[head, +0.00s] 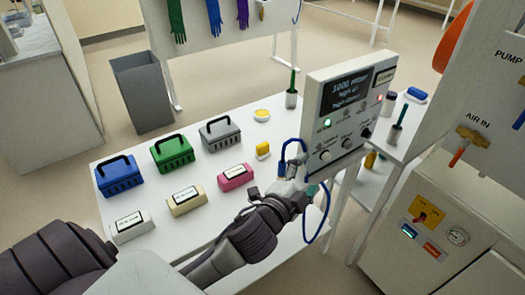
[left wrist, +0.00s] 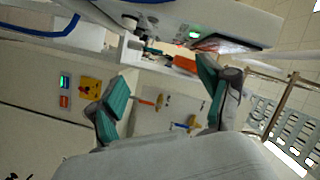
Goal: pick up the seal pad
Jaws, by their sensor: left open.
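No object is marked as the seal pad, and I cannot tell which one it is. A small yellow block (head: 263,149) stands on the white table, and a round dish with yellow in it (head: 261,115) lies behind it. In the head view my left gripper (head: 312,190) is in front of and below the control box (head: 345,105), mostly hidden by its own wrist. In the left wrist view the teal fingers of this gripper (left wrist: 160,95) are spread wide, with nothing between them. My right gripper is in neither view.
Blue (head: 120,178), green (head: 172,154) and grey (head: 220,135) baskets stand on the table (head: 190,228), with white, cream and pink labelled boxes before them. A blue cable loop (head: 318,232) hangs beside my left gripper. A valve cabinet (head: 450,215) stands at right.

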